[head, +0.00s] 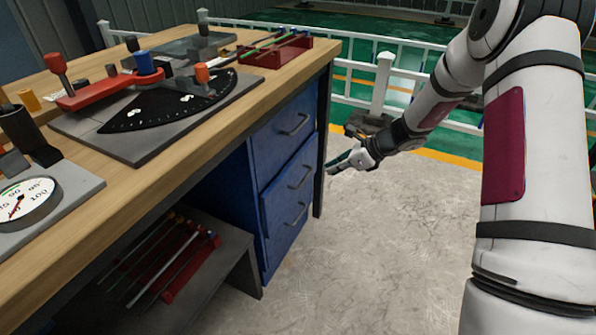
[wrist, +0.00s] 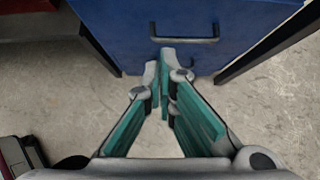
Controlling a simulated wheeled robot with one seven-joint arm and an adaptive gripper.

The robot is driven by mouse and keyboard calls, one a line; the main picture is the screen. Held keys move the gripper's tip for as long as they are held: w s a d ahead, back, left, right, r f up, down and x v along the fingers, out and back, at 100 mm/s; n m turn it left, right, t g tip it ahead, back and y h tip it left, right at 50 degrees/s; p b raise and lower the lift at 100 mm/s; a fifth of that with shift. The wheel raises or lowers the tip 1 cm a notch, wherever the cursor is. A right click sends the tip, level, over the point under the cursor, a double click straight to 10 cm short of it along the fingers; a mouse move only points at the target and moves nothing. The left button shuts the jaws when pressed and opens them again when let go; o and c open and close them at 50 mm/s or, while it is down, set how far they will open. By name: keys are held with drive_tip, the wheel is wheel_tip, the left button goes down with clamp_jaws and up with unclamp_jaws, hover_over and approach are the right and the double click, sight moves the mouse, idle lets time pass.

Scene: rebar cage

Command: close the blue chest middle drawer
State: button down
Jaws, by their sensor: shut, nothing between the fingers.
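The blue chest (head: 257,170) stands under the right end of the workbench, with three handled drawers on its front. The middle drawer (head: 282,192) has a dark bar handle (head: 300,178) and seems to stand slightly proud of the drawer above; how far is hard to tell. My gripper (head: 331,167) is shut and empty, to the right of the chest front near the bench leg. In the wrist view, my gripper's fingertips (wrist: 165,56) point at a blue drawer front (wrist: 135,28), close to its handle (wrist: 185,38). I cannot tell whether they touch it.
The workbench top (head: 215,115) carries a dial plate, a gauge and a red rack. A bench leg (head: 322,150) stands just right of the drawers. A low shelf (head: 215,262) with rods is at the left. The pale floor (head: 380,250) in front is clear. A white railing (head: 382,80) runs behind.

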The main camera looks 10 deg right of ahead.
sight(288, 173)
drive_tip(key=shift+w+a+f+b, duration=0.8)
drive_tip(key=shift+w+a+f, duration=0.3)
drive_tip(key=shift+a, duration=0.4)
drive_tip(key=shift+w+a+f+b, duration=0.75)
drive_tip(key=shift+w+a+f, duration=0.35)
drive_tip(key=shift+a, duration=0.4)
drive_tip(key=shift+w+a+f+b, duration=0.8)
drive_tip(key=shift+w+a+f, duration=0.3)
drive_tip(key=shift+a, duration=0.4)
drive_tip(key=shift+s, duration=0.1)
drive_tip(key=shift+w+a+p, duration=0.65)
drive_tip(key=shift+w+a, duration=0.1)
drive_tip(key=shift+a, duration=0.35)
